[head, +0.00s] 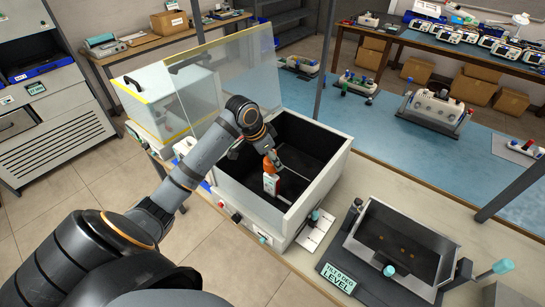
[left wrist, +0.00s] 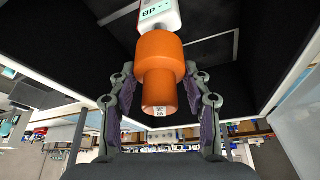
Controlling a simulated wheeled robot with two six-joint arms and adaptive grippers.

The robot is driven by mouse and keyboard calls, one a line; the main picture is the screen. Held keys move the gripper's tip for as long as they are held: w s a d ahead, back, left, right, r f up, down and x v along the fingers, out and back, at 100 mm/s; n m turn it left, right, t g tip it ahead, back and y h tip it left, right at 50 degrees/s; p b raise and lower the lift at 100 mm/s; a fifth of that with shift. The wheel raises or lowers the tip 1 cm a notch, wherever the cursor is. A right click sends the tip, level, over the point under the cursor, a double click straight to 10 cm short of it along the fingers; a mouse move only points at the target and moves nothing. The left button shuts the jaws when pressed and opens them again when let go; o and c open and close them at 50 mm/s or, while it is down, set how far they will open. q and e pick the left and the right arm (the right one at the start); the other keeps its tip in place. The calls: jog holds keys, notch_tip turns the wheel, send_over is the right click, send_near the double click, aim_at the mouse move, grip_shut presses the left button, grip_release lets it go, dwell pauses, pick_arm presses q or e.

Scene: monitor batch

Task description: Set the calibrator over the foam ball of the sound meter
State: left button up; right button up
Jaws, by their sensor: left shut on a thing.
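The orange calibrator (left wrist: 161,60) is a stepped cylinder, wide at one end and narrower at the other. My left gripper (left wrist: 160,98) is shut on it, with a finger on each side of its narrow part. The calibrator also shows in the head view (head: 269,163), inside the open white box. The white sound meter (left wrist: 160,14) with a small "dB" display is at the calibrator's wide end, and in the head view it shows just below the calibrator (head: 271,185). The foam ball is not visible. I cannot tell whether the calibrator surrounds it. My right gripper is not in view.
The white box (head: 248,207) has a dark inside, high walls and a raised clear lid (head: 228,85). A grey tray fixture (head: 405,240) labelled "LEVEL" stands to its right. Benches with instruments and boxes lie behind.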

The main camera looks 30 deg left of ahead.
pick_arm(q)
jog(key=shift+f, duration=0.6)
jog(key=o, duration=1.3)
jog(key=v, duration=1.2)
